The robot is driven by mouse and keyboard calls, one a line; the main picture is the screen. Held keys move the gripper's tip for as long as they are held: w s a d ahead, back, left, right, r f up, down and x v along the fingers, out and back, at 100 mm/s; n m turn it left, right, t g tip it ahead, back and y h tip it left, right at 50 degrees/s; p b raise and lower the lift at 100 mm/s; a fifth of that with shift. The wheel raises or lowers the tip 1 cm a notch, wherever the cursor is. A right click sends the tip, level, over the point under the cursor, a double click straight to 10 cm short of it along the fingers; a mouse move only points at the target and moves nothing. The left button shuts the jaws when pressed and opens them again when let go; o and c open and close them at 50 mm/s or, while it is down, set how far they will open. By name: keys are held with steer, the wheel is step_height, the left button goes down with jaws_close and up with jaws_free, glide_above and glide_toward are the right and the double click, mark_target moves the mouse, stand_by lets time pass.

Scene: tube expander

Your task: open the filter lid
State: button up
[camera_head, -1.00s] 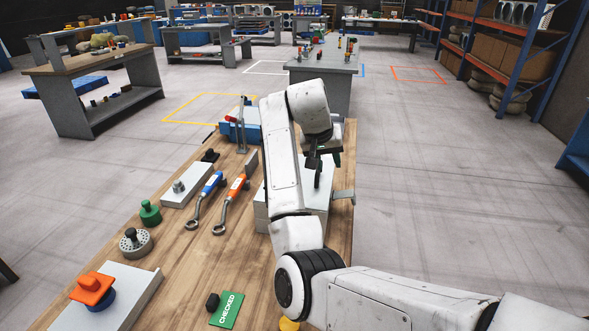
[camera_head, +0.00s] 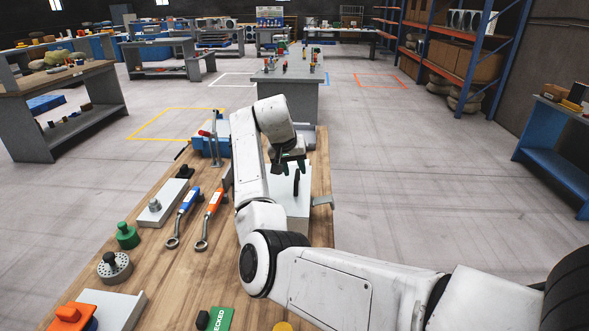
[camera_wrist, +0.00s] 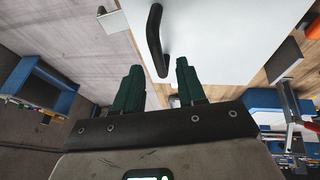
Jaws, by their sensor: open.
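A pale grey-white box (camera_head: 293,213) with a flat lid stands on the wooden bench, partly hidden by my arm. A black bar handle (camera_head: 296,187) rises from its top. In the wrist view the white lid (camera_wrist: 220,35) fills the upper middle, with the curved black handle (camera_wrist: 155,40) on it. My gripper (camera_head: 290,166) is open and empty, above the lid at the handle. In the wrist view the green fingertips (camera_wrist: 158,70) lie on either side of the handle's near end. I cannot tell how far above the handle they are.
Blue-handled (camera_head: 188,205) and orange-handled (camera_head: 212,208) wrenches lie left of the box. A metal block (camera_head: 163,206), green knob (camera_head: 127,236) and grey perforated part (camera_head: 115,267) sit further left. A bracket (camera_head: 322,201) juts from the box's right side. Floor right of the bench is clear.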

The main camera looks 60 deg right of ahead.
steer(key=shift+x, duration=0.85)
steer(key=shift+c, duration=0.2)
jaws_close()
